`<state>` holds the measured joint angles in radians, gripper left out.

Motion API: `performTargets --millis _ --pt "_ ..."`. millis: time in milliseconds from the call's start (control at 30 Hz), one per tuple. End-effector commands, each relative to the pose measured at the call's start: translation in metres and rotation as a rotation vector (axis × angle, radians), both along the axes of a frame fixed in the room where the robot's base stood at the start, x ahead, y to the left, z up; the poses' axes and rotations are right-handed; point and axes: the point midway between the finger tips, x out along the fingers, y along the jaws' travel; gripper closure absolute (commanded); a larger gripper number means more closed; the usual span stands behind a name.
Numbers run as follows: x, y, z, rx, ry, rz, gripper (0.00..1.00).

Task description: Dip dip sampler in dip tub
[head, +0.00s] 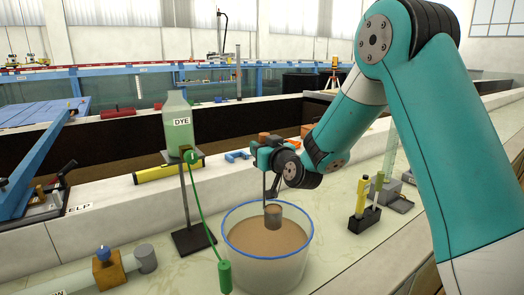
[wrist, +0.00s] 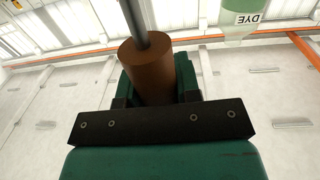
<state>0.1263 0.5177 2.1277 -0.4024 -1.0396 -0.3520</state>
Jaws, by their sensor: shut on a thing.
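The dip sampler has a brown handle (wrist: 150,72), a thin dark rod and a small grey cup (head: 273,217) at its lower end. My gripper (head: 264,155) is shut on the handle, and the sampler hangs about upright. The dip tub (head: 264,274) is a clear round tub with a blue rim, holding brown liquid. The cup is over the tub's opening and overlaps the liquid surface in the head view; I cannot tell whether it touches the liquid. In the wrist view, the handle sits between my gripper's jaws (wrist: 154,95), and the tub and cup are out of sight.
A green dye bottle (head: 178,125) on a stand is left of the tub, with a green hose (head: 205,222) running down beside it. A small rack with yellow and green handles (head: 364,205) stands right of the tub. A valve pipe (head: 108,268) lies front left.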

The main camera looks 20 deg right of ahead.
Motion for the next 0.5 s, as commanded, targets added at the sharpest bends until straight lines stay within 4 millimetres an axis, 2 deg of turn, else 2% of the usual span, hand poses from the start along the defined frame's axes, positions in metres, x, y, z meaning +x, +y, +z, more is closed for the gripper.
performTargets --millis 33,300,500 --pt "0.0 0.0 0.008 0.0 -0.002 0.0 1.0" --pt "0.0 0.0 0.029 0.0 -0.002 0.001 1.0" --pt "0.0 0.0 0.038 0.0 -0.002 0.0 1.0"
